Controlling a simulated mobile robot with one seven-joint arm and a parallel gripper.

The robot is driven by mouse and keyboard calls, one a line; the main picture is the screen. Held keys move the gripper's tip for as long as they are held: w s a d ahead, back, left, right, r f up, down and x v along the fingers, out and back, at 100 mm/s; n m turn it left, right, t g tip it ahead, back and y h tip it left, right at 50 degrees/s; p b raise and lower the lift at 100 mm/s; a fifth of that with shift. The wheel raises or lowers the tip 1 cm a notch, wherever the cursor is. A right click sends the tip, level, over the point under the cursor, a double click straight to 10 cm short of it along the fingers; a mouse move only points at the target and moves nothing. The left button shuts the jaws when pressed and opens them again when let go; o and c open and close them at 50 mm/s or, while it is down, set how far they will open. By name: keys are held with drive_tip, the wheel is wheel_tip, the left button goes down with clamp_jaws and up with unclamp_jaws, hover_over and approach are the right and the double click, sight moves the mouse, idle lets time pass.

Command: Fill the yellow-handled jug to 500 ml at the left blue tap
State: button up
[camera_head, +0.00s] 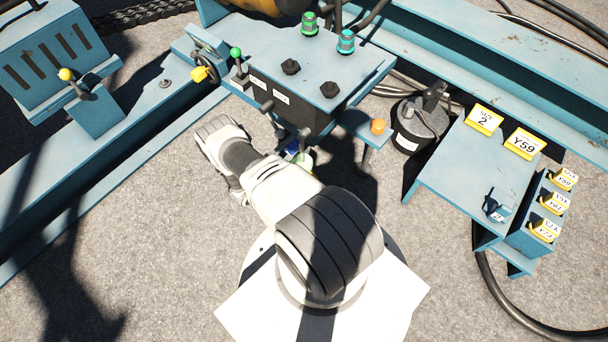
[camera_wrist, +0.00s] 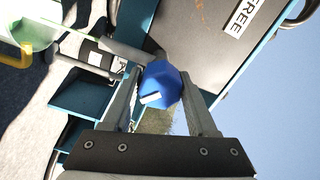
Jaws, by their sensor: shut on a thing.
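In the wrist view, my gripper (camera_wrist: 160,96) has its two fingers on either side of a blue tap knob (camera_wrist: 161,84) with a white mark, shut on it. The jug (camera_wrist: 38,34) is at the upper left of that view, cut off by the frame edge. It is pale and see-through with a green tint, and its yellow handle (camera_wrist: 14,57) shows. A tap pipe reaches toward the jug. The fill level cannot be read. In the head view, the blue knob (camera_head: 292,147) and pale jug (camera_head: 304,161) show only partly behind my arm, under the console. My fingers are hidden there.
The blue console (camera_head: 320,65) with knobs and levers stands above the taps. A small shelf with an orange knob (camera_head: 377,127) is to the right. A blue table (camera_head: 455,165) with yellow number plates stands farther right. A dark container (camera_head: 417,125) sits between. Gravel at lower left is clear.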

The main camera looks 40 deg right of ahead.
drive_tip(key=m, duration=0.4)
drive_tip(key=shift+r+m+p, duration=0.1)
drive_tip(key=shift+m+p, duration=0.2)
drive_tip(key=shift+m, duration=0.1)
drive_tip(key=m, duration=0.4)
drive_tip(key=shift+p, duration=0.4)
drive_tip(key=o, duration=1.5)
drive_tip(key=shift+c, duration=0.2)
drive_tip(key=shift+a, duration=0.1)
drive_tip(key=shift+s+a, duration=0.15)
drive_tip(key=shift+a, duration=1.3)
drive_tip(key=shift+s+a, duration=0.1)
drive_tip(key=shift+a, duration=1.35)
